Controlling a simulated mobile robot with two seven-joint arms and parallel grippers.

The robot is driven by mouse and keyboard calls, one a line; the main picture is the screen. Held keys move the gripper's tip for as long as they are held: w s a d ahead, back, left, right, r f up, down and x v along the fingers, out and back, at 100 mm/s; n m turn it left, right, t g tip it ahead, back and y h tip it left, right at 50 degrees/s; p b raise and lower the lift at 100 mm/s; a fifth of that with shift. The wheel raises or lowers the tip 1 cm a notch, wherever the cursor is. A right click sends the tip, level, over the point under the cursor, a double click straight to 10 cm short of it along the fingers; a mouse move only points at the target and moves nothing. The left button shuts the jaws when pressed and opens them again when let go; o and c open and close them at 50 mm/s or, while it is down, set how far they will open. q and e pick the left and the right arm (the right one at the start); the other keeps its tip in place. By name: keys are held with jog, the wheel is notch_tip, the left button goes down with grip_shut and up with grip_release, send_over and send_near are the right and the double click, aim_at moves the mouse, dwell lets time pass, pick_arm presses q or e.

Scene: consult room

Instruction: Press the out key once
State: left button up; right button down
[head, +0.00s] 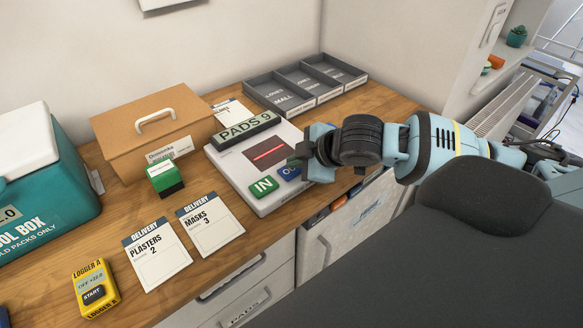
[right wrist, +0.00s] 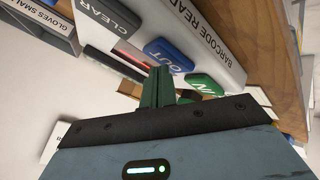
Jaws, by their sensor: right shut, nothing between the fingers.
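The barcode reader (head: 229,171) is a pale slab on the wooden counter, with a dark window and a red line. Its blue OUT key (head: 287,173) is partly hidden behind my right gripper (head: 299,154) in the head view. The green IN key (head: 264,187) is left of it. In the right wrist view the OUT key (right wrist: 168,54) lies just beyond my shut, empty fingertips (right wrist: 160,72), between the dark CLEAR key (right wrist: 108,14) and the IN key (right wrist: 204,84). I cannot tell whether the fingertips touch the OUT key. My left gripper is out of view.
A grey divided tray (head: 306,86) is behind. A brown box (head: 152,133), a green block (head: 165,178), delivery cards (head: 157,254) and a yellow logger (head: 95,288) are to the left.

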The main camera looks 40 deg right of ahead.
aim_at(296, 171)
jog(key=shift+f, duration=0.45)
dwell(0.5)
jog(key=shift+r, duration=0.1)
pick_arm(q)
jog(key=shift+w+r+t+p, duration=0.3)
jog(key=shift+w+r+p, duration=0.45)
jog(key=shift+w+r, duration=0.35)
pick_arm(e)
jog(key=shift+r, duration=0.9)
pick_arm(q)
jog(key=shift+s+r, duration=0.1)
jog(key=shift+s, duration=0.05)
pick_arm(e)
jog(key=shift+r+p, duration=0.8)
jog(key=shift+r, duration=0.55)
jog(key=shift+r+p, duration=0.35)
jog(key=shift+r, duration=0.85)
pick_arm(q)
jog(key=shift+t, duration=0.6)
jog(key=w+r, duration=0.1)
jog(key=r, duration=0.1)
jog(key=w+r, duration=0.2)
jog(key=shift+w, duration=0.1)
pick_arm(e)
jog(key=shift+f, duration=0.1)
